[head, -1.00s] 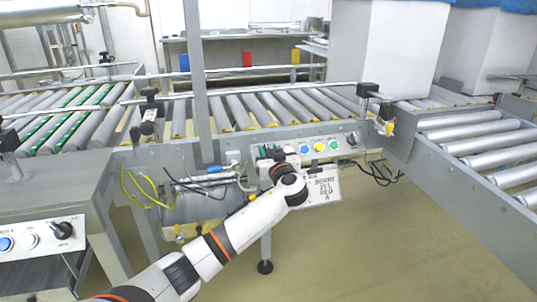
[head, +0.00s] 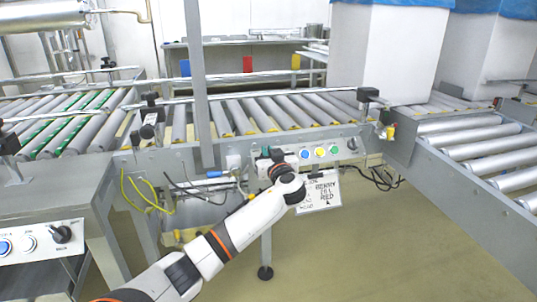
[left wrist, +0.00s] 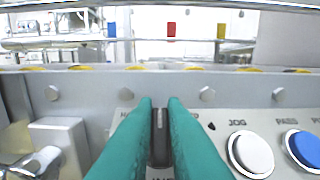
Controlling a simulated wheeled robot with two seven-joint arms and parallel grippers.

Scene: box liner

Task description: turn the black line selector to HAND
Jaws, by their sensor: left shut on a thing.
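The black line selector (left wrist: 160,135) is at the left end of the control panel on the conveyor's side. In the left wrist view it stands upright between the green fingers of my left gripper (left wrist: 160,108), which are shut on it from both sides. The lettering around it is mostly covered by the fingers, so I cannot read its setting. In the head view my left gripper (head: 264,157) is at the panel's left end, and my wrist hides most of it and the selector. My right gripper is not in view.
Right of the fingers are a white JOG button (left wrist: 251,154) and a blue button (left wrist: 304,148). Yellow (head: 320,152) and green buttons follow, then another black knob (head: 352,144). A paper sign (head: 319,193) hangs below the panel. Roller conveyor (head: 270,112) lies behind.

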